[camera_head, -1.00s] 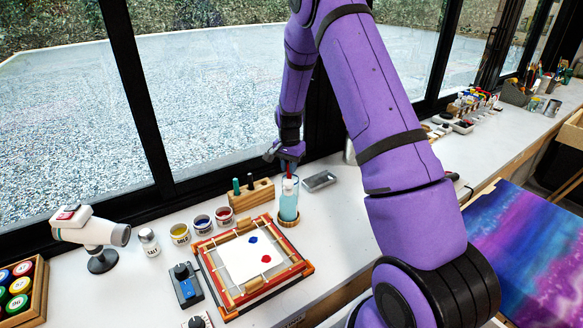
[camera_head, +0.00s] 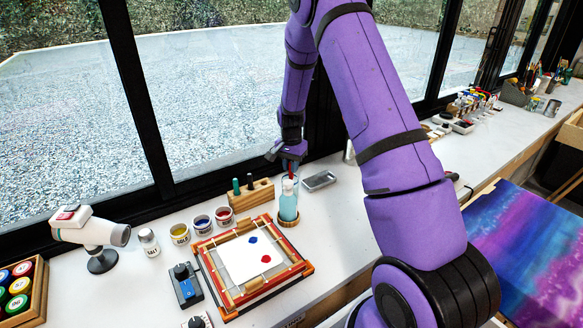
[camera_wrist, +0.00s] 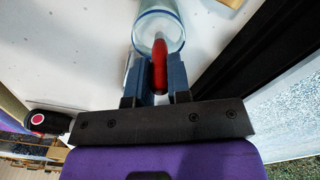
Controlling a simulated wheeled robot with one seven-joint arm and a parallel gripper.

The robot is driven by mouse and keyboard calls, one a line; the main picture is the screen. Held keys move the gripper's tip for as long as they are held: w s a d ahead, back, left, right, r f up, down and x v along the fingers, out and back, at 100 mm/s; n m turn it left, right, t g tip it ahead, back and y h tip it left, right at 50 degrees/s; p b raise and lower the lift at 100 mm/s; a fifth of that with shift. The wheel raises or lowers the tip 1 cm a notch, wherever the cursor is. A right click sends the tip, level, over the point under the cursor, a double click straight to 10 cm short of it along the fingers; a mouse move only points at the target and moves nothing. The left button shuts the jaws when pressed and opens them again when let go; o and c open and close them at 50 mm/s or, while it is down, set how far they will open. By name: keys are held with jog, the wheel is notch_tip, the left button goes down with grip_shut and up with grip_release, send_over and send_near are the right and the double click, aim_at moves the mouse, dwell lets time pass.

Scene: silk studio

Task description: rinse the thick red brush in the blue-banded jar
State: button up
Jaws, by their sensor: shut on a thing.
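The jar (camera_head: 288,206) is clear with light blue contents and stands on a round wooden coaster behind the right side of the frame. My gripper (camera_head: 287,160) is directly above it, pointing down. In the wrist view my gripper (camera_wrist: 158,78) is shut on a red brush handle (camera_wrist: 159,66). The brush (camera_head: 290,172) reaches down into the mouth of the jar. The jar (camera_wrist: 158,22) shows in the wrist view as a round glass rim around the brush's far end.
A wooden brush block (camera_head: 253,193) with a green and a black handle stands left of the jar. A metal tray (camera_head: 319,181) lies right of it. The red frame with white silk (camera_head: 243,259), bearing a blue and a red spot, is in front. Paint pots (camera_head: 202,223) stand left.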

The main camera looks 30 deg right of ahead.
jog(key=shift+s+a+r, duration=0.1)
jog(key=shift+a+r, duration=0.1)
jog(key=shift+r, duration=1.6)
jog(key=shift+s+a+r, duration=0.1)
jog(key=shift+a+r, duration=0.05)
jog(key=shift+r, duration=1.65)
